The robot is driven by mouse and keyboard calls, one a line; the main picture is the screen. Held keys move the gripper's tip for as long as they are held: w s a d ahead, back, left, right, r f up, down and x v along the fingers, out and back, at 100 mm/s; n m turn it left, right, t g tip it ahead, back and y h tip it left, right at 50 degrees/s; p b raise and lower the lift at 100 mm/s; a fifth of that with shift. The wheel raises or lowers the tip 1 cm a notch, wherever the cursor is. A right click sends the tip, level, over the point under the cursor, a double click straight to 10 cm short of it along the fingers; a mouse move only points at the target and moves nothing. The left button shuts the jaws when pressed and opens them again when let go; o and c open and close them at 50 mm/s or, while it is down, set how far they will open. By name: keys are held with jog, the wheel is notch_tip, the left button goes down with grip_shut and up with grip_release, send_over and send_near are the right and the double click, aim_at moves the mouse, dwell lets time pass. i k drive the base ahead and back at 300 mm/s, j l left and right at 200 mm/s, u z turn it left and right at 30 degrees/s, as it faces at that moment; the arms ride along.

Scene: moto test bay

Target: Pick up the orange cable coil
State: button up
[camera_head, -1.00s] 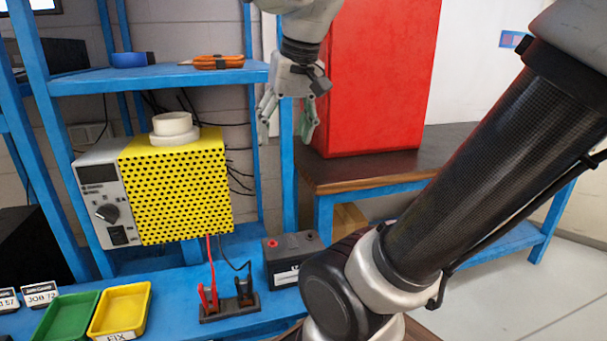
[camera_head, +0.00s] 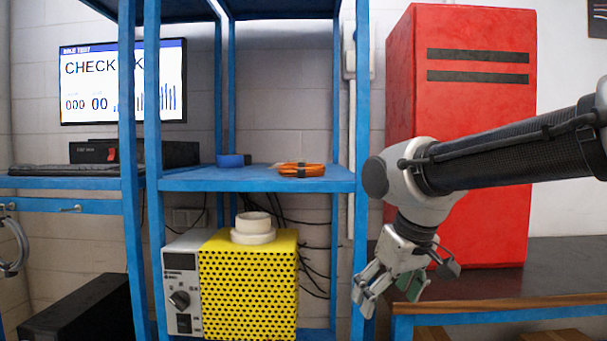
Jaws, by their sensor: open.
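The orange cable coil (camera_head: 301,170) lies flat on the blue shelf (camera_head: 200,181), close to its right end, with a dark band across it. My gripper (camera_head: 364,300) hangs to the right of the shelf and lower than it, in front of the red cabinet and the dark bench. Its fingers point down and to the left, apart and empty. A blue shelf post stands between my gripper and the coil in the picture. Nothing hides the coil.
A blue tape roll (camera_head: 232,160) lies left of the coil. Below the shelf stands a yellow perforated box (camera_head: 250,285) with white rings (camera_head: 253,230) on top. A red cabinet (camera_head: 470,130) stands on the bench at right. A monitor (camera_head: 124,82) hangs at left.

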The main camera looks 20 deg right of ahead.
aim_at(300, 169)
jog(key=k+l+u, duration=0.1)
jog(key=l+u, duration=0.15)
jog(key=l, duration=1.15)
